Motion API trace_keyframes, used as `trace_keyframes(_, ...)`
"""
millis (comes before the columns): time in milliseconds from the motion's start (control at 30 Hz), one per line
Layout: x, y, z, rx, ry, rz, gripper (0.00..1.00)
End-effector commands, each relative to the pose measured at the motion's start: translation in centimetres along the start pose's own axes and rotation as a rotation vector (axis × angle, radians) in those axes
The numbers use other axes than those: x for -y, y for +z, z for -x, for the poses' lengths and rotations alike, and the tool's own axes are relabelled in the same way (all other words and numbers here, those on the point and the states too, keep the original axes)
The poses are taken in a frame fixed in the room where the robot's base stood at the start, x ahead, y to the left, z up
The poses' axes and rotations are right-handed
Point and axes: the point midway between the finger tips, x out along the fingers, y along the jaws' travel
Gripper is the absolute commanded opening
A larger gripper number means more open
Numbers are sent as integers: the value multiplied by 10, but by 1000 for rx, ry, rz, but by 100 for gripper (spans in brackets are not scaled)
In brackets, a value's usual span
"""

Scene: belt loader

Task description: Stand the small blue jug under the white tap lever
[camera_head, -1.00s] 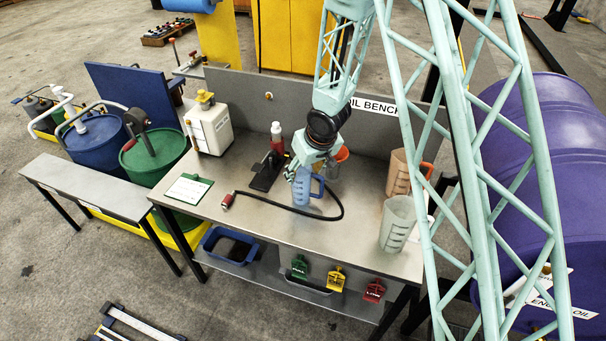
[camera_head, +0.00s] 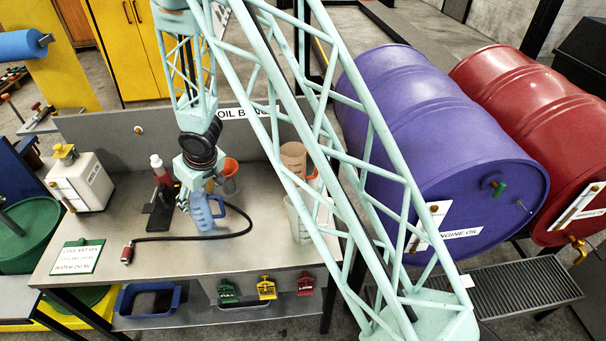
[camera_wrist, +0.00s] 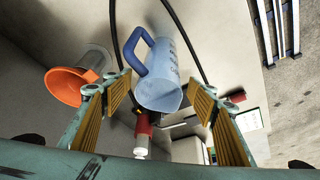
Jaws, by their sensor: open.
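The small blue jug (camera_head: 204,215) stands on the grey bench, its handle to the right in the head view. My gripper (camera_head: 192,193) is at the jug, coming from behind and above. In the wrist view the jug (camera_wrist: 160,78) lies between my two spread fingers (camera_wrist: 160,98), with visible gaps on both sides. I cannot make out a white tap lever for certain. My own arm frame hides part of this drum.
A red bottle on a black stand (camera_head: 162,190), an orange funnel (camera_head: 229,167) and a black hose (camera_head: 245,222) are close to the jug. Brown (camera_head: 293,156) and clear (camera_head: 297,215) jugs stand at right. A red drum (camera_head: 530,110) and floor grating (camera_head: 520,288) lie farther right.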

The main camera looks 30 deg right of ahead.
Motion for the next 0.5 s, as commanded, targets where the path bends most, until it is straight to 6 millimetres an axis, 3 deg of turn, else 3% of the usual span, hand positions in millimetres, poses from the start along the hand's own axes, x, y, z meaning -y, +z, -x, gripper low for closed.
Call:
trace_keyframes(267,-8,-4,17,-4,18,-7,53)
trace_keyframes(500,-24,-7,55,-6,57,-25,53)
